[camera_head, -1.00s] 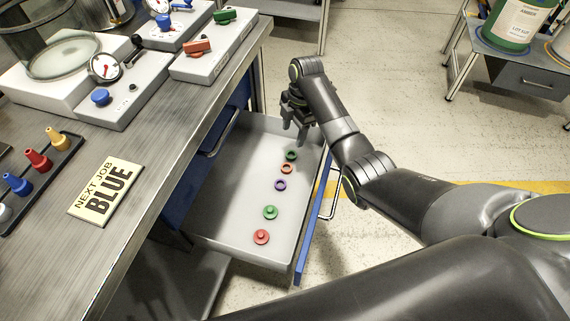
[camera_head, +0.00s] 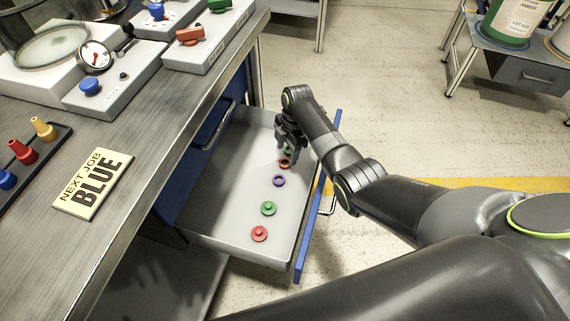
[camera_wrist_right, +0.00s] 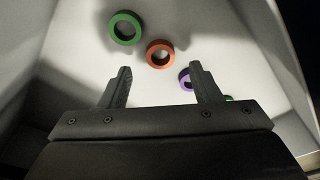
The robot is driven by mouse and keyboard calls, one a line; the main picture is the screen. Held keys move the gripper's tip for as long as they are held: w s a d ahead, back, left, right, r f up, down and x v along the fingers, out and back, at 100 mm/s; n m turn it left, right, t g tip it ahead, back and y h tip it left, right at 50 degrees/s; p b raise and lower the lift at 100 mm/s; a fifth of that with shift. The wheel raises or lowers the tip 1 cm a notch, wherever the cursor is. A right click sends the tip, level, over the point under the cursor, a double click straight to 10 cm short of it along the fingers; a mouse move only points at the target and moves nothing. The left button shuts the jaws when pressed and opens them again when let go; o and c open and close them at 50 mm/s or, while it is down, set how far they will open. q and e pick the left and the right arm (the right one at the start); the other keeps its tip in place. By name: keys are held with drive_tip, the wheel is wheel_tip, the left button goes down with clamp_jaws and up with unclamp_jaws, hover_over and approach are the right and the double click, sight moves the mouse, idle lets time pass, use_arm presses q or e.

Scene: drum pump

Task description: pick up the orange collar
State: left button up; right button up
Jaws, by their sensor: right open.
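The orange collar (camera_head: 285,163) is a small ring lying flat on the floor of the open drawer (camera_head: 222,205), between a green ring (camera_head: 288,151) and a purple ring (camera_head: 279,181). My right gripper (camera_head: 289,148) is over the far part of the drawer, close to the orange collar and partly covering the green ring. In the right wrist view the orange collar (camera_wrist_right: 160,54) lies beyond the open, empty fingers (camera_wrist_right: 160,85), roughly in line with the gap between them. The green ring (camera_wrist_right: 125,27) is up and left of it, the purple ring (camera_wrist_right: 186,78) by the right finger. My left gripper is not in view.
A green flanged piece (camera_head: 268,208) and a red flanged piece (camera_head: 259,233) lie nearer in the drawer. Drawer walls and the blue front (camera_head: 318,215) bound the space.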

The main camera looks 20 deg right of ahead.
sight(285, 165)
wheel_tip(285, 165, down, 2)
drive_tip(key=shift+f+b, duration=0.1)
drive_tip(key=shift+b, duration=0.25)
drive_tip(key=shift+s+a+f+b, duration=0.1)
drive_tip(key=shift+f+b, duration=0.2)
drive_tip(key=shift+f, duration=0.3)
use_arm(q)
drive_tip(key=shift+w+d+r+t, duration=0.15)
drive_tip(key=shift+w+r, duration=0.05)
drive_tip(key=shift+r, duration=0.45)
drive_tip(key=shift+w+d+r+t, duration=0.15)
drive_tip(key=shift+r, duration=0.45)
use_arm(e)
drive_tip(key=shift+f, duration=0.3)
drive_tip(key=c, duration=1)
drive_tip(key=shift+a, duration=0.1)
drive_tip(key=shift+c, duration=0.2)
drive_tip(key=shift+r, duration=0.15)
